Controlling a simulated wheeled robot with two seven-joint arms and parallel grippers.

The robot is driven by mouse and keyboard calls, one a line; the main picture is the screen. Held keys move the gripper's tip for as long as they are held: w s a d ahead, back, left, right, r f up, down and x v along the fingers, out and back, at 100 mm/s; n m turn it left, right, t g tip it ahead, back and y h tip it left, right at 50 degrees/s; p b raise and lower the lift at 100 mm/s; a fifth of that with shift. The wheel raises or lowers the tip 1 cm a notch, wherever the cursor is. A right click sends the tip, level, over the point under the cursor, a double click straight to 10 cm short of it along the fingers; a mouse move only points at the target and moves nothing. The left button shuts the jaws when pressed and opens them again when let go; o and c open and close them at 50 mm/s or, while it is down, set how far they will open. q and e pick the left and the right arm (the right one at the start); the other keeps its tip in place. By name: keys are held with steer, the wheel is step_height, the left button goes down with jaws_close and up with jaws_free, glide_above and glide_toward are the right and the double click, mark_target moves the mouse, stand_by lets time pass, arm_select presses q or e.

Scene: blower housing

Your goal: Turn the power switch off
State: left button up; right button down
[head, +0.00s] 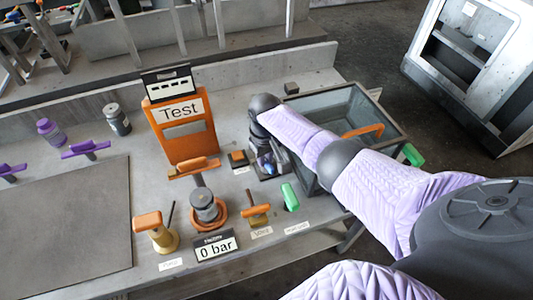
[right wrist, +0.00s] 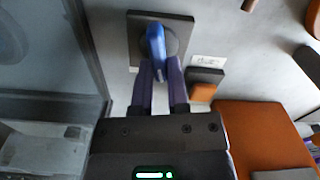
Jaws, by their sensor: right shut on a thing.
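The power switch is a blue lever knob (right wrist: 156,45) on a dark square plate (right wrist: 142,22) in the right wrist view. In the head view the blue knob (head: 267,163) shows small and partly hidden under my right arm. My right gripper (right wrist: 160,68) is shut on the near end of the blue knob, with a dark finger on either side. The lever points toward the gripper's palm in the wrist view. A small label (right wrist: 208,61) is beside the plate; I cannot read it. My left gripper is out of view.
A glass-walled tank (head: 374,104) stands close right of the switch. A small black and orange block (head: 238,158) and the orange "Test" stand (head: 185,134) are to the left. In front are the "0 bar" display (head: 216,247), orange-handled parts and a green handle (head: 290,197).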

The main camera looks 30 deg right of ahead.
steer(key=shift+a+n, duration=0.15)
steer(key=shift+n, duration=1.35)
steer(key=shift+n+p, duration=0.3)
steer(key=c, duration=0.6)
jaws_free()
step_height(320, 180, up, 10)
steer(key=p, duration=0.5)
